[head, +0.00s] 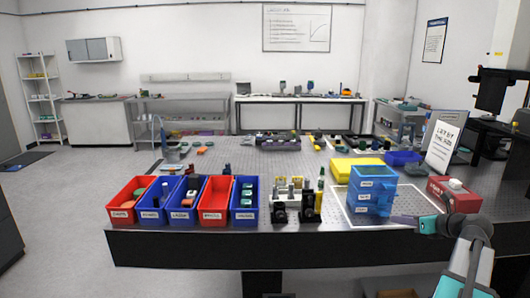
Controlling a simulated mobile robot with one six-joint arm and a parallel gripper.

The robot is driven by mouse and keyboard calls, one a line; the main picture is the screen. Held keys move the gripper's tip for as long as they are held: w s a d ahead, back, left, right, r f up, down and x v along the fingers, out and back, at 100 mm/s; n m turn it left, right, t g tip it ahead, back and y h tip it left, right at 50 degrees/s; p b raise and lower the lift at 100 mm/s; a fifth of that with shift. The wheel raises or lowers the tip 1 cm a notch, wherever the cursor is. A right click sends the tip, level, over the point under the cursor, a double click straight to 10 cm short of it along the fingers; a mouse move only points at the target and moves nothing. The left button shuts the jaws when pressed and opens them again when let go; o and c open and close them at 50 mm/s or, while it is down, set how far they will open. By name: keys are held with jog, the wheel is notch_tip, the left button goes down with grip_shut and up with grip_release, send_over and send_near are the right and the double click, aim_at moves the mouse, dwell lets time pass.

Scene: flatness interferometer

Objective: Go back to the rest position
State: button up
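My arm reaches up from the bottom right corner. My gripper (404,220) points left, low over the front right of the dark optical table (200,243). It is just right of a blue drawer box (372,190) with white labels, close to its lower front corner. I cannot tell whether they touch. The fingers are small and dark, seen nearly edge-on, and I cannot tell if they are apart. No held object is clear.
Red and blue labelled bins (215,213) line the front left table edge. Black optical mounts (310,205) stand right of them. A red box (454,196) and a white sign (441,148) stand near my arm. The floor (60,220) at left is clear.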

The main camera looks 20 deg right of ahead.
jog(key=w+a+f+n+g+y, duration=0.1)
jog(key=w+a+f+g+y, duration=0.1)
jog(key=w+a+f, duration=0.55)
jog(key=w+a+f+n+g+y, duration=0.1)
jog(key=w+a+f+n+y, duration=0.15)
jog(key=a+f, duration=0.95)
jog(key=s+a+f+n+g+y, duration=0.1)
jog(key=a+f+n+g, duration=0.15)
jog(key=a+f, duration=0.8)
jog(key=s+a+f+n+g+y, duration=0.1)
jog(key=s+a+f+n+g, duration=0.15)
jog(key=a+f, duration=0.75)
jog(key=s+a+f+n+g+h, duration=0.1)
jog(key=s+a+f+n+g, duration=0.25)
jog(key=s+a+f, duration=0.4)
jog(key=s+a+f+n+g, duration=0.3)
jog(key=s+a+f+n, duration=0.15)
jog(key=s+a, duration=0.45)
jog(key=s+a+f+n+g+h, duration=0.2)
jog(key=s+a+f+n, duration=0.15)
jog(key=s+n, duration=0.45)
jog(key=s+d+f+n+g+h, duration=0.1)
jog(key=s+d+n, duration=0.5)
jog(key=n, duration=0.7)
jog(key=s+f+h, duration=0.1)
jog(key=s+h, duration=0.1)
jog(key=shift+g+h, duration=0.35)
